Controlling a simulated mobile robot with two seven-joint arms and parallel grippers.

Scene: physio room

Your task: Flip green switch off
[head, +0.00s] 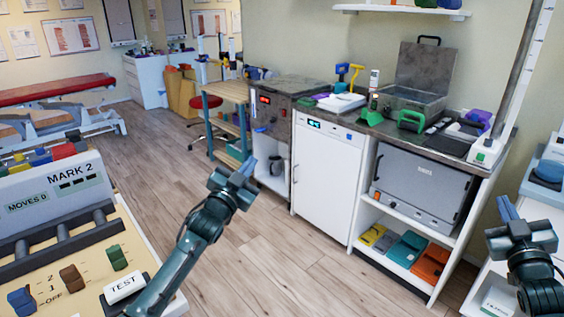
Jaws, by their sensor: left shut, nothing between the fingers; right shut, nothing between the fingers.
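The green switch (116,257) sits on the cream top of a control box (60,258) at the lower left. A brown switch (72,278) and a blue switch (21,300) stand beside it, with "2", "1" and "OFF" marks near them. I cannot tell which mark the green switch is set to. My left gripper (244,168) is shut and empty, in the air beyond the box to the right of the switch. Its forearm passes just right of the box's TEST button. My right gripper (506,207) is shut and empty at the right edge, far from the switch.
A white TEST button (124,288) is close to the green switch. Dark rollers (62,238) and a raised "MARK 2" panel (58,188) stand behind the switches. A counter with a white cabinet (327,168) is further back. Wooden floor (265,255) lies between.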

